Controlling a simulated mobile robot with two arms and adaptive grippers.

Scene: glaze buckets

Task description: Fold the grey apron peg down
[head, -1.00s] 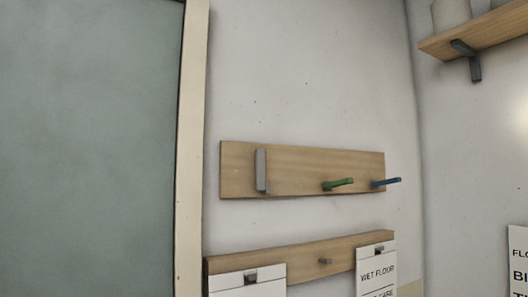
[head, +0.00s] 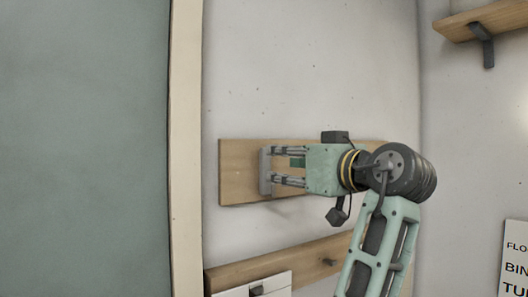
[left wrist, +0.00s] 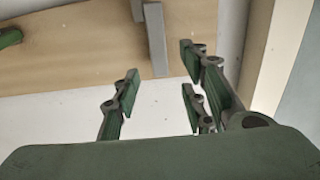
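The grey apron peg (head: 265,171) stands upright, flat against the upper wooden board (head: 238,185), near its left end. It also shows in the left wrist view (left wrist: 156,42) as a grey bar. My left gripper (head: 275,166) reaches in from the right in the head view, its fingertips close to the peg. Its fingers are apart in the left wrist view (left wrist: 161,78), with the peg's end seen between them and nothing gripped. I cannot tell whether they touch the peg. My right gripper is not in view.
A green peg (left wrist: 9,37) shows at the left in the left wrist view; my arm hides it and the blue peg in the head view. A lower board (head: 228,276) holds a white sign. A pale door frame (head: 186,150) stands left. A shelf (head: 488,22) is upper right.

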